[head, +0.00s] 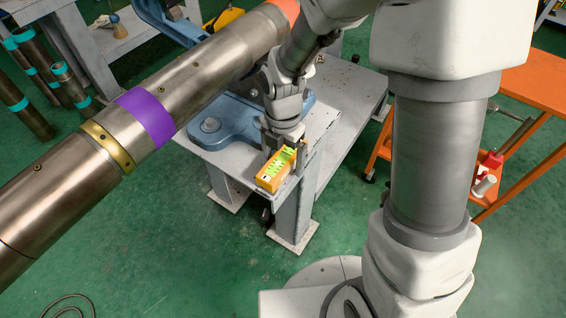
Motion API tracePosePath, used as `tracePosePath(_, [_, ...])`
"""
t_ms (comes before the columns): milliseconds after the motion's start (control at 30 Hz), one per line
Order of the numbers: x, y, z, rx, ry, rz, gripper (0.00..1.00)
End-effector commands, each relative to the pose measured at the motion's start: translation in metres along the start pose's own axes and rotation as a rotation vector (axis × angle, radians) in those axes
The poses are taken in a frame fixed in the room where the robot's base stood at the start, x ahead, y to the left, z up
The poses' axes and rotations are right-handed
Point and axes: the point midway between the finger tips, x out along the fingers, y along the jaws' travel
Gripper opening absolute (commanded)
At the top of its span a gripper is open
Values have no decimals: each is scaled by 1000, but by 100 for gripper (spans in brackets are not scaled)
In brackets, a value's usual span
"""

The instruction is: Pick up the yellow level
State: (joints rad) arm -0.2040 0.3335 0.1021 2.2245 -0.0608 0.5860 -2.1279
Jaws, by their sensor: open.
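The yellow level (269,183) is a small yellow-orange block with bright green markings on its top. It lies at the near corner of the grey steel table (232,160). My gripper (284,153) is above the level, pointing down, with its fingers apart on either side of the level's far part. The fingers are open, and I cannot tell whether either one touches it. The far end of the level is partly hidden by my gripper.
A large steel pipe (60,190) with a purple band runs diagonally close to the left of my gripper. A blue vise base (235,122) sits on the table behind the level. An orange cart (530,95) with red and white items stands at the right. Green floor is open in front.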

Motion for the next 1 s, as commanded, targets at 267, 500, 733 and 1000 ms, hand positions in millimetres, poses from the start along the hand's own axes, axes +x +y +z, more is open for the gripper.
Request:
tracePosePath(267, [-1,0,0,0,0,0,61])
tracePosePath(500, [-1,0,0,0,0,0,18])
tracePosePath(733, [-1,0,0,0,0,0,0])
tracePosePath(1000, [-3,0,0,0,-1,1,0])
